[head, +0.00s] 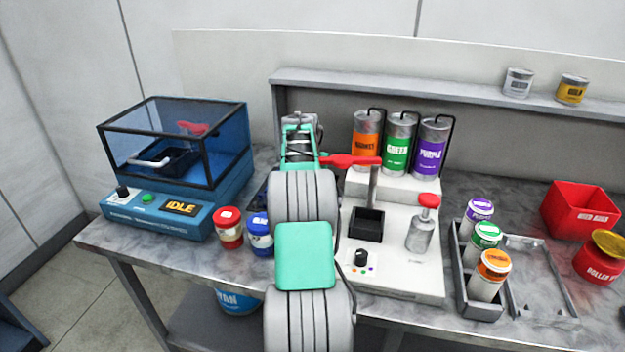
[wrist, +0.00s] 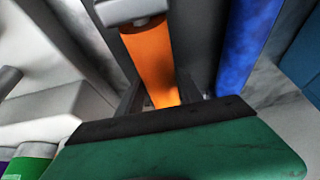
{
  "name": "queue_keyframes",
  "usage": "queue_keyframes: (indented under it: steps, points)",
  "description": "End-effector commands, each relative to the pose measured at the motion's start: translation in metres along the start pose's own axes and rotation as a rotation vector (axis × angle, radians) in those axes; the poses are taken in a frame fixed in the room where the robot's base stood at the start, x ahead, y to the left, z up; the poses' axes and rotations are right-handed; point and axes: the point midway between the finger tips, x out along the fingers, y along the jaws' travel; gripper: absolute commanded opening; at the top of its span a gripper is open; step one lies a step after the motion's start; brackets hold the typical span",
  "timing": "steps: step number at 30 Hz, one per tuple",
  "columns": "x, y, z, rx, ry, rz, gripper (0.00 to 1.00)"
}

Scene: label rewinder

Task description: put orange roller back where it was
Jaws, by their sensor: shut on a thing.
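The orange roller (wrist: 150,58) shows in the wrist view as a bright orange cylinder running up from between my fingers. A pale grey, cap-like part (wrist: 130,9) covers its upper end there. My gripper (wrist: 160,92) is shut on the orange roller. In the head view my own arm hides the fingers and the roller, so I cannot tell what the roller's far end touches.
A blue cylinder (wrist: 250,40) is right of the roller. A white dispenser (head: 415,245) with a red lever (head: 350,160) stands right of my arm. Red (head: 229,230) and blue (head: 259,236) jars stand left, beside the blue machine (head: 180,205). A jar rack (head: 480,312) is at right.

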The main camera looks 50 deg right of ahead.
Motion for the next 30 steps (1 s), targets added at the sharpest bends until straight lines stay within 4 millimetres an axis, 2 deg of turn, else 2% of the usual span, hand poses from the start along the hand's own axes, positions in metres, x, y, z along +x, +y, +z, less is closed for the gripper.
queue_keyframes:
  steps: [27, 28, 30]
  points:
    - [0.007, -0.0005, 0.0021, 0.0, 0.005, -0.002, 0.0]
    - [0.0069, -0.0005, 0.002, 0.0, 0.005, -0.002, 0.44]
    - [0.0067, -0.0005, 0.0019, 0.0, 0.005, -0.002, 0.49]
